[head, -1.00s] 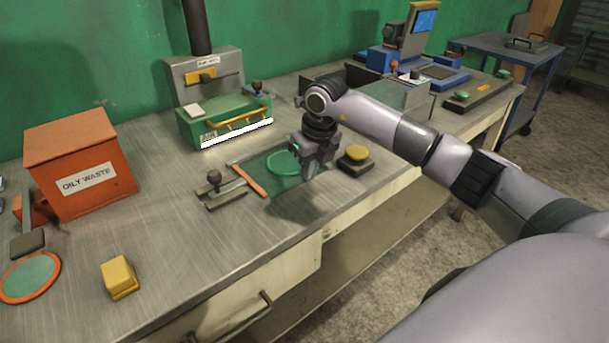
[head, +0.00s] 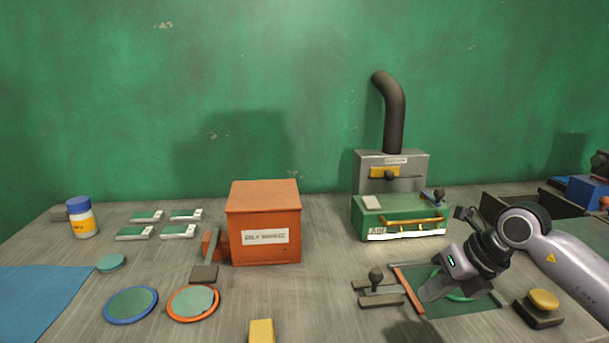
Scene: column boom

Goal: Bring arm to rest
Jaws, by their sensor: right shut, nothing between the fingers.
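My right arm comes in from the right edge of the head view. Its gripper (head: 428,292) points down and left over the green mat (head: 478,304) on the bench, hiding part of the mat and of the green ring on it. The gripper is shut with nothing held. I cannot tell whether the fingertips touch the mat. My left gripper is not in view.
A lever clamp (head: 378,289) lies left of the gripper, and a yellow push button (head: 543,300) stands right of it. Behind is a green box (head: 399,217) with a yellow handle. An orange bin (head: 263,205) stands further left, with two round pads (head: 131,304) before it.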

